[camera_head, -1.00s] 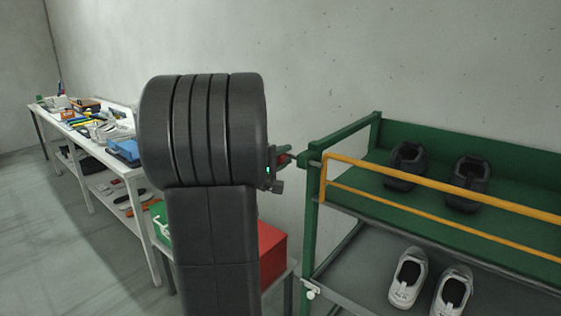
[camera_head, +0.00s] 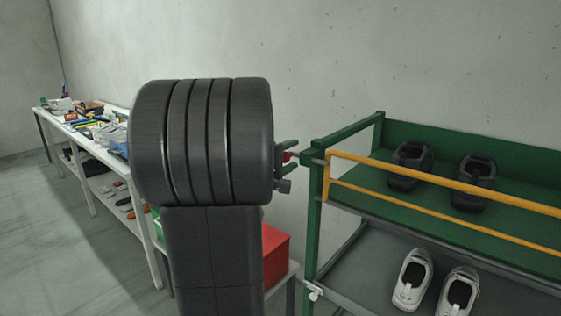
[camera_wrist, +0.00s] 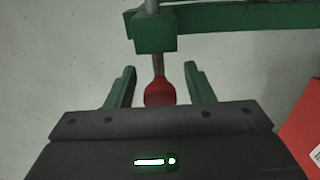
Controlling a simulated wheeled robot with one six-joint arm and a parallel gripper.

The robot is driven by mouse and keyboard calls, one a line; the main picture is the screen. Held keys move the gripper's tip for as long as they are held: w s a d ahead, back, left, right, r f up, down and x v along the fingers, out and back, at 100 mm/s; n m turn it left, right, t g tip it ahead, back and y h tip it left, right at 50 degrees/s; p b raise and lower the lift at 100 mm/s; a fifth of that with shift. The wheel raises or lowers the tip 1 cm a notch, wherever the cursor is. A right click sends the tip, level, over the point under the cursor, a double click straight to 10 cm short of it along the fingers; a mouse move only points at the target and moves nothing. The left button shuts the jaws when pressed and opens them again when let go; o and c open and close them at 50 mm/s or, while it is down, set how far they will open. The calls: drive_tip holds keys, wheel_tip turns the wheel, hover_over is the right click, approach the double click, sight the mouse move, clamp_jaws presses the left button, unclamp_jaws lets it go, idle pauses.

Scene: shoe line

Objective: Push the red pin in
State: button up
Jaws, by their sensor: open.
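The red pin (camera_wrist: 160,93) shows in the wrist view as a rounded red knob on a grey shaft that runs into a green block (camera_wrist: 155,35) on the rack frame. My gripper (camera_wrist: 160,70) is open, with one green finger on each side of the knob and a visible gap on both sides. In the head view my gripper (camera_head: 291,156) is beside the rack's left post, with a small red patch of the pin (camera_head: 287,156) between its fingers. My arm hides most of the gripper there.
The green rack (camera_head: 315,225) with a yellow rail (camera_head: 440,184) holds dark shoes (camera_head: 410,163) above and white shoes (camera_head: 412,280) below. A red box (camera_head: 276,255) stands behind my arm. A cluttered white table (camera_head: 135,200) runs along the left. Floor at far left is clear.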

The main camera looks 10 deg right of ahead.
drive_tip(key=b+v, duration=0.2)
drive_tip(key=v, duration=1.1)
drive_tip(key=shift+s+a, duration=0.15)
drive_tip(key=shift+a, duration=0.05)
drive_tip(key=p+x, duration=0.2)
drive_tip(key=x, duration=1.1)
drive_tip(key=shift+w+d, duration=0.25)
drive_tip(key=shift+w, duration=0.05)
